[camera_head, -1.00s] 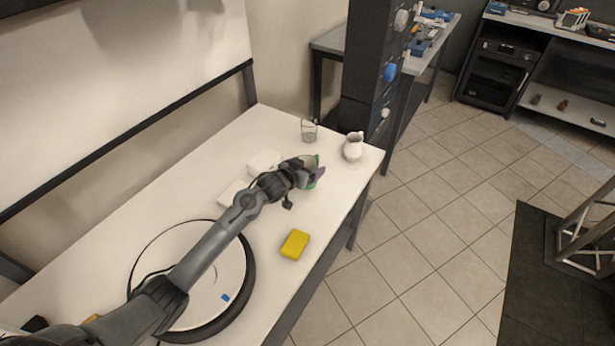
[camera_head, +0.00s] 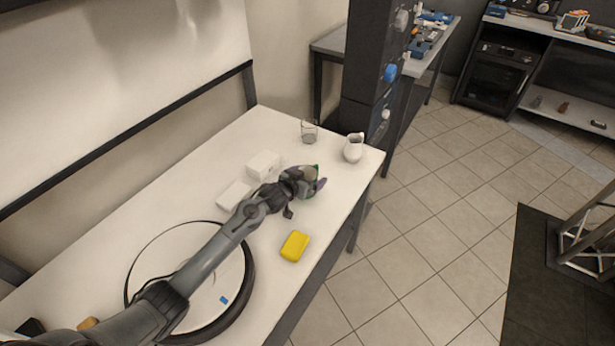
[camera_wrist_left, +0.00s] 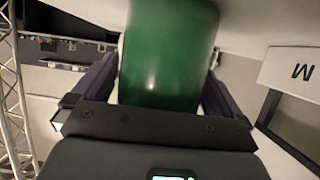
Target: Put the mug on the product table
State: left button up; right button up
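A green mug (camera_wrist_left: 165,60) fills the space between the fingers of my left gripper (camera_wrist_left: 160,95) in the left wrist view, with a finger against each side. In the head view the left gripper (camera_head: 316,183) is over the far right part of the white table (camera_head: 215,150). There only small green parts of the mug (camera_head: 317,169) show, the rest hidden by the gripper. I cannot tell whether the mug touches the table. No table is visibly marked as the product table. My right gripper is not in view.
A white jug (camera_head: 353,149) and a clear glass (camera_head: 309,132) stand beyond the gripper. White boxes (camera_head: 263,164) lie to its left, a yellow block (camera_head: 295,246) nearer. A round dark-rimmed disc (camera_head: 240,300) lies under my arm. A dark pillar (camera_head: 368,60) rises behind the table.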

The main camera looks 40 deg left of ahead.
pick_arm(q)
jog(key=shift+r, duration=0.15)
jog(key=shift+s+r+p, duration=0.3)
jog(key=shift+s, duration=0.15)
jog(key=p+v, duration=0.2)
jog(key=v, duration=0.9)
jog(key=shift+p, duration=0.35)
